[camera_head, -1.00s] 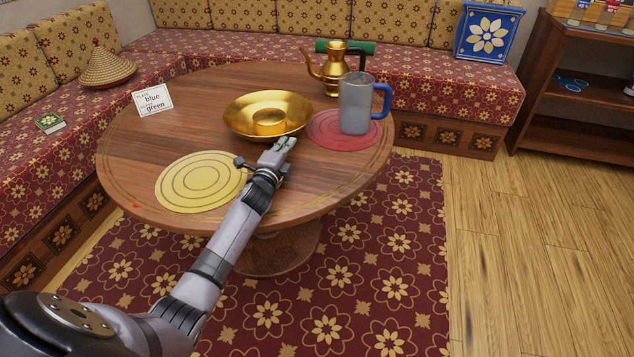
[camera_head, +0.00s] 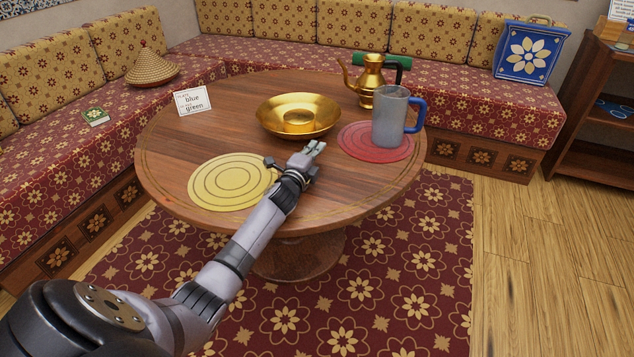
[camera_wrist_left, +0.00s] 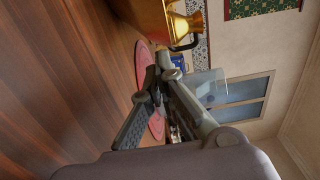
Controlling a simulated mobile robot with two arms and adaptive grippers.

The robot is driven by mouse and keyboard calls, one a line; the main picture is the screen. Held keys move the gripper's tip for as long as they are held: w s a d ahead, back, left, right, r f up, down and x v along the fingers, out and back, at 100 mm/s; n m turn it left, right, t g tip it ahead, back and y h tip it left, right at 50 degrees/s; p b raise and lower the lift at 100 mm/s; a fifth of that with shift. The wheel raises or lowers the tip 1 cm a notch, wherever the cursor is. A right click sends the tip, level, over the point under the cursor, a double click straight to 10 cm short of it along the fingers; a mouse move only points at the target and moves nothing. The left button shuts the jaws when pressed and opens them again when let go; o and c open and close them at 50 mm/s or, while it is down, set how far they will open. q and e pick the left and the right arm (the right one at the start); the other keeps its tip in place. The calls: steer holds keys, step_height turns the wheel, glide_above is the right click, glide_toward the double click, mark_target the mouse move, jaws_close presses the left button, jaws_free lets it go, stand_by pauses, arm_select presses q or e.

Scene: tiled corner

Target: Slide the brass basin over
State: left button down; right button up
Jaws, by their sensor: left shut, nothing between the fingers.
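The brass basin (camera_head: 270,112), a wide shallow gold bowl with a raised centre, sits upright on the round wooden table, left of the red mat (camera_head: 347,144). In the left wrist view the basin (camera_wrist_left: 143,12) fills the top middle. My left gripper (camera_head: 316,147) is shut and empty, low over the table in front of the basin's near right rim. In the head view a small gap shows between its fingertips and the rim. The fingertips also show in the left wrist view (camera_wrist_left: 162,66). A yellow ringed mat (camera_head: 230,182) lies at the near left. My right gripper is out of view.
A grey mug (camera_head: 388,120) with a blue handle stands on the red mat, close right of my gripper. A brass pot (camera_head: 371,78) stands behind it. A card (camera_head: 193,100) reading blue and green stands at the left. Bare wood lies between basin and card.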

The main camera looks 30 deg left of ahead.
arm_select(q)
steer(key=s+d, duration=0.1)
steer(key=s+d+r, duration=0.1)
steer(key=s, duration=0.1)
steer(key=shift+s+p, duration=0.25)
steer(key=shift+p, duration=0.15)
steer(key=shift+s+a+f+p, duration=0.15)
steer(key=shift+s+f, duration=0.2)
steer(key=shift+s, duration=0.3)
steer(key=shift+s+a+f+p, duration=0.15)
steer(key=shift+s+f, duration=0.15)
steer(key=shift+s, duration=0.3)
steer(key=v, duration=0.3)
steer(key=shift+s+d+r, duration=0.3)
steer(key=shift+d, duration=0.1)
steer(key=shift+s+f, duration=0.15)
steer(key=shift+s, duration=0.15)
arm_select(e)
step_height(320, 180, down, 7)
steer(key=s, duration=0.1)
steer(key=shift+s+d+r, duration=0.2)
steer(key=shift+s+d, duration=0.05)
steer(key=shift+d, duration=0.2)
